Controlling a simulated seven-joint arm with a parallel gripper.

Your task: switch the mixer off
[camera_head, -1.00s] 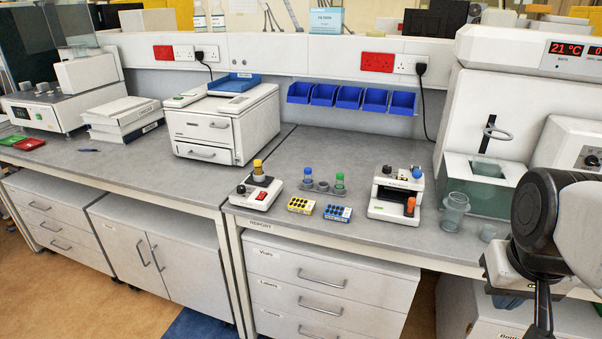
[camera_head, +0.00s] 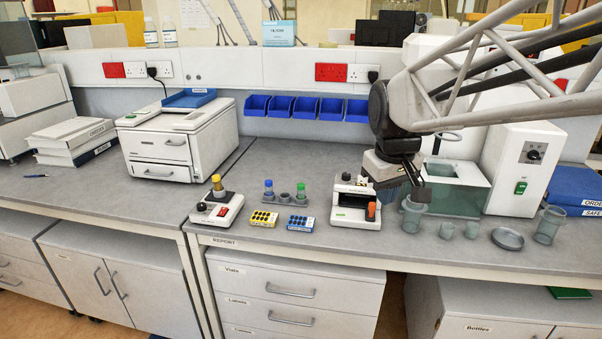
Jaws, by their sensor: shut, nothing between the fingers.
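The mixer (camera_head: 207,216) is a small white box near the front edge of the bench, left of centre. It has a dark knob and a red rocker switch (camera_head: 223,211) on its sloping front. A yellow-capped vial (camera_head: 218,186) stands upright on its dark top. Whether the switch is on or off is too small to tell. My gripper (camera_head: 419,194) points down over the right part of the bench, shut and empty, well to the right of the mixer and close to the beakers.
Yellow (camera_head: 264,218) and blue (camera_head: 299,224) racks, a vial holder (camera_head: 285,198) and a white device with an orange-capped vial (camera_head: 353,212) stand between mixer and gripper. Glass beakers (camera_head: 412,217) stand by the gripper. A white printer (camera_head: 180,142) is behind left.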

